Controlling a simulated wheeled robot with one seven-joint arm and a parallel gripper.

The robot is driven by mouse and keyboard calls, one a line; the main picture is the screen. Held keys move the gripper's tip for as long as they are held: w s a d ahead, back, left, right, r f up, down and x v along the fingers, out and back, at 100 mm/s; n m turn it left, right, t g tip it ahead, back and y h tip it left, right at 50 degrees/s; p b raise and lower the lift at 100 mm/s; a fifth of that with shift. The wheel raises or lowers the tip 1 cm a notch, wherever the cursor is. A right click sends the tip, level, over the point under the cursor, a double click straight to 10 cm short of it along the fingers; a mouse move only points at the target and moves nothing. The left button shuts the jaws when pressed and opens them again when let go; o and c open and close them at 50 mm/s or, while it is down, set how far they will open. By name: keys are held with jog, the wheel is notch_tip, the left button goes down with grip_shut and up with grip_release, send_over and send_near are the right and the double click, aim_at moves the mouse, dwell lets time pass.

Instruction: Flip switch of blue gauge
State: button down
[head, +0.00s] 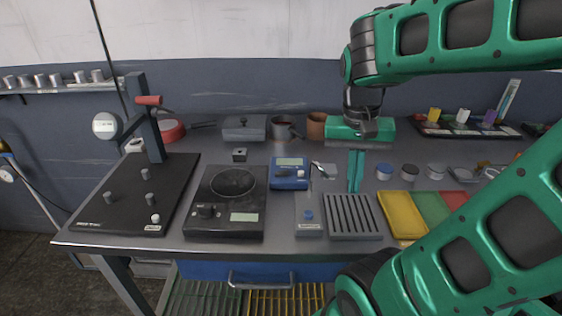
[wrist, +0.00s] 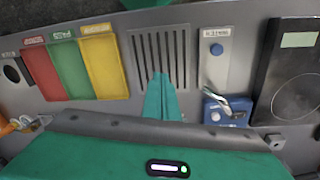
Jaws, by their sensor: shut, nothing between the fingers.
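The blue gauge (head: 289,174) is a small blue box with a pale display on its top face, standing near the middle of the table. In the wrist view the blue gauge (wrist: 226,113) is to the right of my fingers, partly behind my gripper's body. A small round knob shows on it; I cannot tell its switch position. My gripper (head: 354,188) is shut and empty, its two green fingers side by side, pointing down to the right of the gauge and apart from it. In the wrist view my gripper (wrist: 161,76) is in front of the slotted grate.
The slotted grate (head: 352,216) and a grey box with a blue button (head: 308,214) stand in front of the gauge. A black scale (head: 227,203) is left of it. Metal tweezer-like tools (head: 324,170) lie close to its right side. Coloured trays (head: 402,214) are at right.

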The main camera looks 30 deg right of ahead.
jog(key=w+a+r+m+h, duration=0.1)
jog(key=w+r+m, duration=0.6)
jog(key=w, duration=0.4)
jog(key=m+g, duration=0.1)
jog(key=m, duration=0.7)
send_near(285, 172)
jog(key=shift+h, duration=0.3)
jog(key=x, duration=0.6)
jog(key=shift+a+f, duration=0.2)
jog(key=shift+f, duration=0.15)
